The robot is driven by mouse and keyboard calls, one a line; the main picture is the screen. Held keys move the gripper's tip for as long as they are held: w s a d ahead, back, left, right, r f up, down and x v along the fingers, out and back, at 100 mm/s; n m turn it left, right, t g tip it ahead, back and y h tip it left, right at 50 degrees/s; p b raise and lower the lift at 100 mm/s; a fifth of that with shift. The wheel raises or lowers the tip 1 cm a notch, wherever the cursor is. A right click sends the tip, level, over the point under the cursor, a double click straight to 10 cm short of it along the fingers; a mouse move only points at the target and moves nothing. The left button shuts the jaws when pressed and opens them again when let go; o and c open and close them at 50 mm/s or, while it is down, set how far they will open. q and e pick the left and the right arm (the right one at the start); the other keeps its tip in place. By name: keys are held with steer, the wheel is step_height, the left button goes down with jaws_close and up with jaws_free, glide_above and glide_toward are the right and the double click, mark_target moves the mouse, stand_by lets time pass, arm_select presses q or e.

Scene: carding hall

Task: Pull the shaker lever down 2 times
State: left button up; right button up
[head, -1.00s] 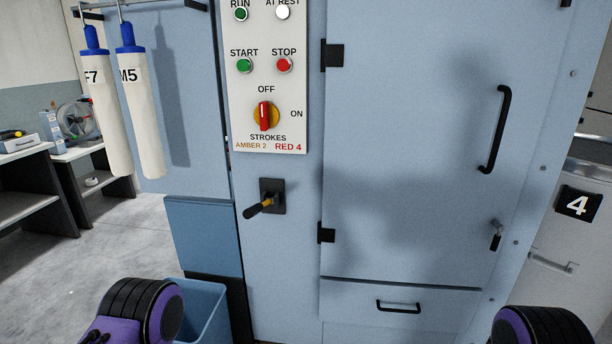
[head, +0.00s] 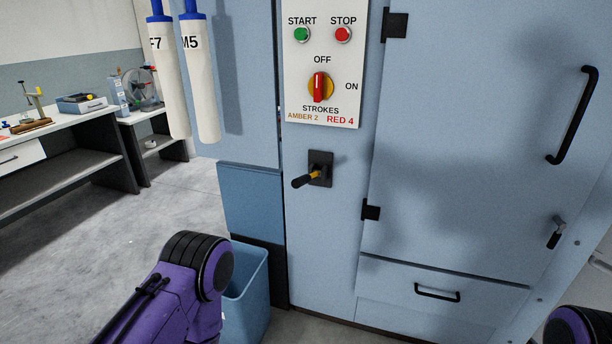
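Purple and black links of my arms show at the bottom left and the bottom right corner. Neither gripper is in view, and nothing of mine touches the lever.
The control panel (head: 323,70) has a red rotary switch (head: 318,87) and the text "AMBER 2, RED 4". A blue bin (head: 246,300) stands below left of the lever. Filter tubes (head: 202,85) hang at left. The machine door (head: 470,150) is shut. Open floor lies at left.

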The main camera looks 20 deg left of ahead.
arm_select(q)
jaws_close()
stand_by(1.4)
